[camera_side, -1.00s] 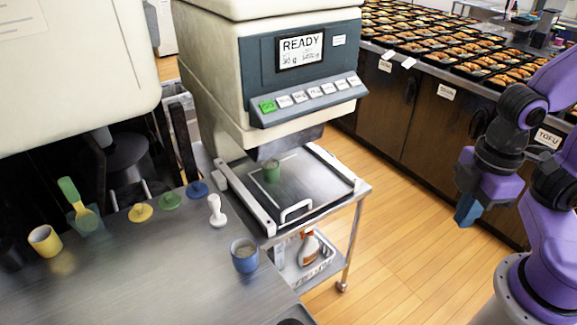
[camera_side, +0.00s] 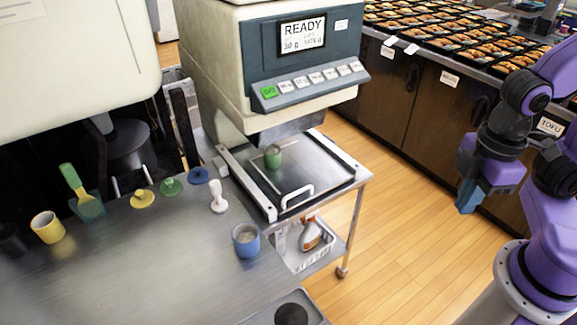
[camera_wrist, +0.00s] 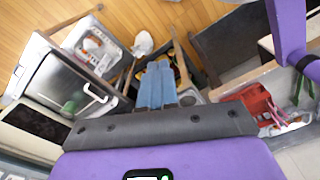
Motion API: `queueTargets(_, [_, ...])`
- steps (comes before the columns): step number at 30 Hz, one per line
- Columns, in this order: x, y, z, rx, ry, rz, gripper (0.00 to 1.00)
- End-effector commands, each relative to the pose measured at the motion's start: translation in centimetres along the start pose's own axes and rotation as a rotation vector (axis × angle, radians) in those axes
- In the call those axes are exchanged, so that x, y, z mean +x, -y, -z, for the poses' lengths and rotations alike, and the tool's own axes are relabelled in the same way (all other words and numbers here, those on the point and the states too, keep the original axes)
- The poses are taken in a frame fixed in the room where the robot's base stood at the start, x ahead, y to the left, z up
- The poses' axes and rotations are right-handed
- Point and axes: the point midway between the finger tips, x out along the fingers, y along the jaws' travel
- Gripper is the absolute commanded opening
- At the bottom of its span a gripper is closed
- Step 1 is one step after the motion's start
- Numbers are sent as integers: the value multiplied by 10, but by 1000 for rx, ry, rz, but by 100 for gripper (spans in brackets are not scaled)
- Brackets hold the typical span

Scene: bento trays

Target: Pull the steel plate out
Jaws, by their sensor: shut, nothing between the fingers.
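The steel plate (camera_side: 325,176) lies flat between white side rails on a trolley, partly under the machine's dark outlet. It has a white handle (camera_side: 297,196) at its front edge. A green cup (camera_side: 273,157) stands on it, below the outlet. The plate also shows at the left of the wrist view (camera_wrist: 62,82), with its handle (camera_wrist: 96,98). My gripper (camera_side: 467,197) is at the right in the side view, above the floor and well away from the plate. Its blue fingers (camera_wrist: 157,88) are together and empty in the wrist view.
The machine (camera_side: 225,75) stands behind the plate, its screen reading READY. A steel table (camera_side: 130,265) at left bears a blue cup (camera_side: 246,240), a white stamp-like tool (camera_side: 217,197) and other utensils. Counters with food trays line the back right. Open floor lies between trolley and my arm.

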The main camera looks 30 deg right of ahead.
Motion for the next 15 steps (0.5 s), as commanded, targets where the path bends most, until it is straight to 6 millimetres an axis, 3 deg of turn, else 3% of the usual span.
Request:
queueTargets(4, [0, 0, 0, 0, 0, 0, 3])
queueTargets(7, [0, -2, 3, -3, -1, -1, 36])
queueTargets(8, [0, -3, 6, -5, -2, -2, 39])
queueTargets(11, [0, -13, 23, -25, -6, -9, 39])
queueTargets(15, [3, -41, 66, -81, -19, -29, 39])
